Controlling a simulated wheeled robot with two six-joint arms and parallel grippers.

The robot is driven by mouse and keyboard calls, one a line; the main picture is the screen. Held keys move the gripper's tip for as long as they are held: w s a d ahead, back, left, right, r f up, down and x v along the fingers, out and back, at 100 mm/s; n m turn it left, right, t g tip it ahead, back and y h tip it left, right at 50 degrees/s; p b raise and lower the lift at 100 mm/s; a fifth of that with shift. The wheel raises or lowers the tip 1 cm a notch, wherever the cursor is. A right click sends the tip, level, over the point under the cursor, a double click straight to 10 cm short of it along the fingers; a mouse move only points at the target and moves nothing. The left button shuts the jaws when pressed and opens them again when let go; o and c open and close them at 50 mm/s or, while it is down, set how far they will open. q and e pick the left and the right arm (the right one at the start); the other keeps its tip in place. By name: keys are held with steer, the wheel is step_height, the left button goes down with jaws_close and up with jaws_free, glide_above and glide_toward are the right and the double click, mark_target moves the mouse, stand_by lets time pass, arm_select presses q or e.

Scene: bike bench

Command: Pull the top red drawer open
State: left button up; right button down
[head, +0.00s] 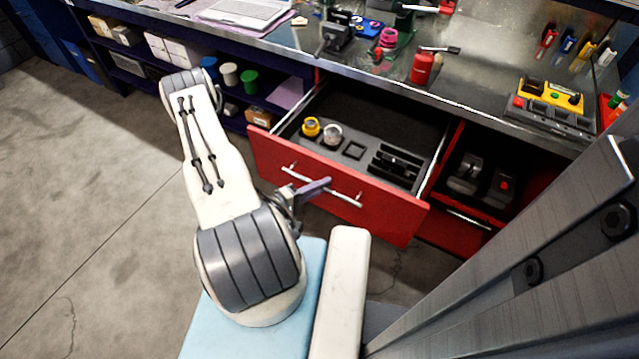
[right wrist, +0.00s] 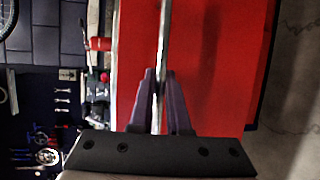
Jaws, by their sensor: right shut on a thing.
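The top red drawer (head: 375,212) stands pulled out from under the metal bench, its inside showing. Its front carries a long silver bar handle (head: 343,197). My right gripper (head: 318,187) is shut on the handle near its middle. In the right wrist view the purple-grey fingers (right wrist: 160,88) clasp the bar (right wrist: 165,40) from both sides, against the red drawer front (right wrist: 215,70). My left gripper is not in view.
The drawer holds a grey foam insert (head: 372,160) with a yellow round piece (head: 311,127) and a silver one. To the right is an open red compartment (head: 470,185) with tools. A red bottle (head: 421,68) stands on the bench. The concrete floor (head: 90,180) at left is clear.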

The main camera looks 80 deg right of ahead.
steer(key=c, duration=1.2)
jaws_free()
steer(key=shift+o, duration=0.2)
steer(key=b+v, duration=0.2)
steer(key=v, duration=0.8)
steer(key=shift+a, duration=0.2)
steer(key=shift+w+r, duration=0.1)
steer(key=shift+r, duration=0.05)
